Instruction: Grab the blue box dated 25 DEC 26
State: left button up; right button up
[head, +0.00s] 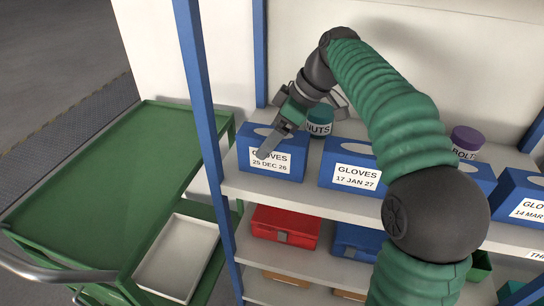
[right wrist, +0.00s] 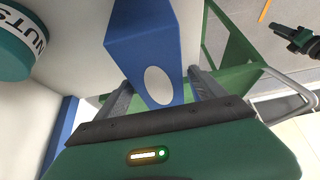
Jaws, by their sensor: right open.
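The blue box with the white label "GLOVES 25 DEC 26" (head: 296,160) stands at the left end of the upper shelf. In the right wrist view this blue box (right wrist: 148,45) shows its white oval opening and lies between the two fingers. My right gripper (head: 290,122) is open above the box, and one finger crosses in front of the label's upper part. The right wrist view shows both fingers of the right gripper (right wrist: 160,88) apart, one each side of the box. I cannot tell whether they touch it. My left gripper (right wrist: 297,40) shows small at the upper right; its jaws are unclear.
A NUTS jar (head: 320,121) stands just behind the box. A blue box labelled 17 JAN 27 (head: 330,172) stands to its right, another labelled 14 MAR (head: 507,190) farther right. A blue post (head: 203,90) and green cart (head: 110,175) are on the left.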

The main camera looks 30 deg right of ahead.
jog(key=shift+s+d+r, duration=0.1)
jog(key=shift+s, duration=0.05)
jog(key=shift+f, duration=0.25)
dwell(0.3)
jog(key=shift+c, duration=0.4)
grip_shut()
